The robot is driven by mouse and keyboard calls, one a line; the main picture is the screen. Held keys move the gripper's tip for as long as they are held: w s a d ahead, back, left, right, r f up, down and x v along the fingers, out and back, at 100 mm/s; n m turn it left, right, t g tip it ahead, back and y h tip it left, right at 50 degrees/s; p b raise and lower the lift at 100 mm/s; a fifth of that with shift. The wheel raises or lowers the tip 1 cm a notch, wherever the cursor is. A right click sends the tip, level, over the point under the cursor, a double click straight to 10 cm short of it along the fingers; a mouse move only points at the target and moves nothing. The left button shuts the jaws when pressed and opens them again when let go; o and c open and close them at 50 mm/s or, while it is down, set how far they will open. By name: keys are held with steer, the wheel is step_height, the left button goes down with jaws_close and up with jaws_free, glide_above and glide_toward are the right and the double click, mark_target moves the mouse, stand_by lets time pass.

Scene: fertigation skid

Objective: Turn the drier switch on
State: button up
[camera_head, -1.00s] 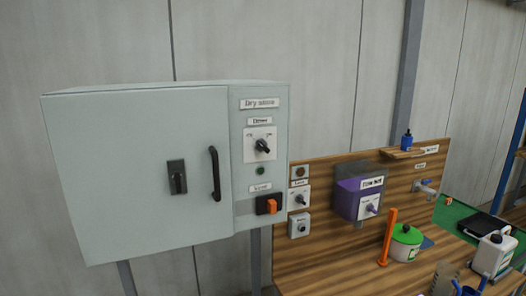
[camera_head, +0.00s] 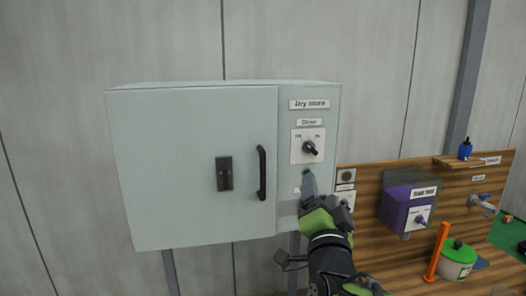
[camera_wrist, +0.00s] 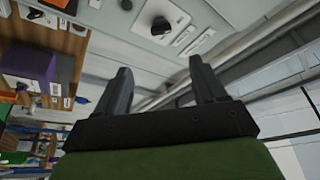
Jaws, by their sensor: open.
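The drier switch (camera_head: 310,148) is a black rotary knob on a white plate, under a small label (camera_head: 309,122) on the right side of the grey cabinet (camera_head: 200,170). Its pointer seems to lean toward the lower right. The knob also shows at the top of the wrist view (camera_wrist: 161,25). My gripper (camera_head: 308,182) is just below the switch in the head view, apart from it and empty. In the wrist view its two fingers (camera_wrist: 160,80) are spread, with the knob beyond them. My gripper hides the lower part of the switch panel.
A black door handle (camera_head: 262,173) and latch (camera_head: 224,173) stand out left of the switch. A wooden board (camera_head: 370,230) at the right carries a purple box (camera_head: 398,205) and small switches. An orange lever (camera_head: 437,250) stands near a green-lidded pot (camera_head: 458,258).

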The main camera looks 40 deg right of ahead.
mark_target(312, 150)
steer(key=p+x, duration=0.7)
steer(key=x, duration=0.8)
steer(key=shift+w+r, duration=0.1)
steer(key=shift+w, duration=0.25)
steer(key=shift+s, duration=0.1)
steer(key=shift+c, duration=0.9)
steer(key=c, duration=0.9)
